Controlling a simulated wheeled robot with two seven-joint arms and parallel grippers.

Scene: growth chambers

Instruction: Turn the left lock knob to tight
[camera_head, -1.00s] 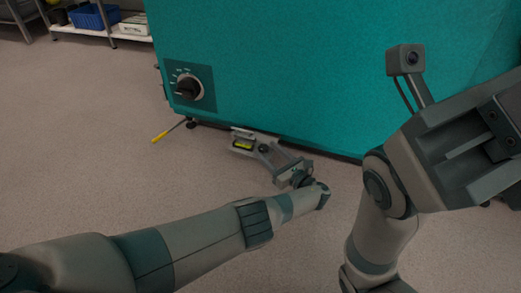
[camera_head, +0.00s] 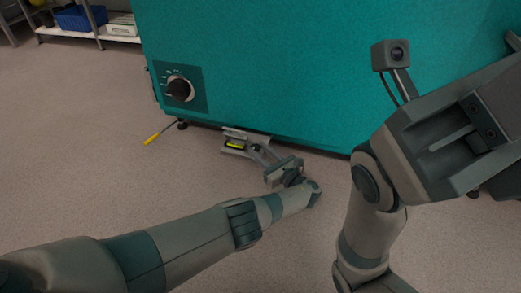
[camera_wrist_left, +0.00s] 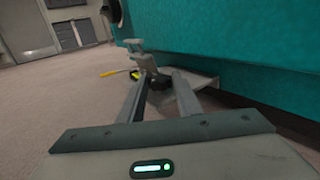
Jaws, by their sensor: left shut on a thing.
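My left gripper (camera_head: 254,148) reaches low to the front foot of the teal chamber (camera_head: 330,75). In the left wrist view its two fingers (camera_wrist_left: 163,88) close on a small dark knob (camera_wrist_left: 158,80), which I take as the left lock knob. The fingers hide most of it, so its turn angle cannot be read. A grey bracket (camera_wrist_left: 141,58) stands just beyond, and a small yellow-green level (camera_head: 235,144) sits beside the fingertips in the head view. My right gripper (camera_head: 455,140) hangs in the air at the right, away from the knob; its jaw gap is unclear.
A black dial (camera_head: 180,90) is on the chamber's front. A yellow-handled tool (camera_head: 153,139) is low at the chamber's left corner. A shelf with a blue crate (camera_head: 80,19) stands far back left.

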